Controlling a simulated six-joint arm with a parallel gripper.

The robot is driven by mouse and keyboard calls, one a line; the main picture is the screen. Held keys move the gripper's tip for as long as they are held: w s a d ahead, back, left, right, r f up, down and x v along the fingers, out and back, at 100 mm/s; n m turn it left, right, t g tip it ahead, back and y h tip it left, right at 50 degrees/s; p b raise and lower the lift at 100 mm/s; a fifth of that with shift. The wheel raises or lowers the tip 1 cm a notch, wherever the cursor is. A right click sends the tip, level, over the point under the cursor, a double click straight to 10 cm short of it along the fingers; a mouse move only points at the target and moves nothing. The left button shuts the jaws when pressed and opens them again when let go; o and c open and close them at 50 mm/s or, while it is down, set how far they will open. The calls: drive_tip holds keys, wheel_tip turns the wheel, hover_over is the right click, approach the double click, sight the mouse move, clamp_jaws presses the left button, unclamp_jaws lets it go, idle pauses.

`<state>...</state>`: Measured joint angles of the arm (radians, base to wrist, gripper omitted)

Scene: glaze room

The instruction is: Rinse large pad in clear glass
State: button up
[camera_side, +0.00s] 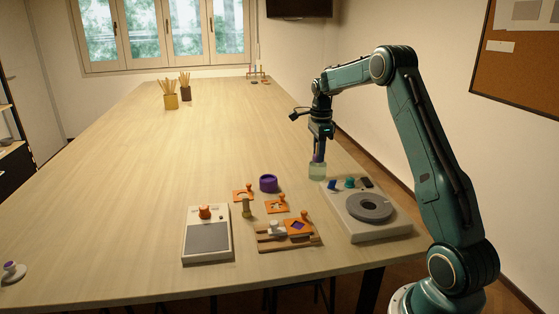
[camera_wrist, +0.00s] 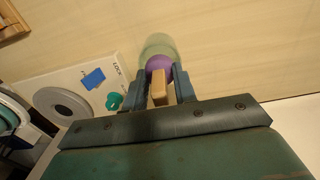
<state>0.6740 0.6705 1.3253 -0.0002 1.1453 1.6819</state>
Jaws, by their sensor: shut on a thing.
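The clear glass (camera_side: 317,173), faintly green, stands upright on the table just behind the grey wheel unit. My gripper (camera_side: 318,157) points down right above it, fingertips at its mouth. In the wrist view my gripper (camera_wrist: 162,84) is shut on the tan handle (camera_wrist: 158,90) of a pad. The pad's purple end (camera_wrist: 159,62) lies against the glass (camera_wrist: 158,43) there and appears to be at or inside its mouth. How deep it sits, and whether it touches liquid, I cannot tell.
The wheel unit (camera_side: 350,226) with a grey disc (camera_side: 369,207) stands close in front of the glass. A purple round pot (camera_side: 268,183), orange stencil plates (camera_side: 276,207), a wooden jig (camera_side: 275,244) and a grey-topped block (camera_side: 208,248) lie to the left. The far table is largely clear.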

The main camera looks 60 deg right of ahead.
drive_tip(key=shift+f, duration=0.35)
idle(0.3)
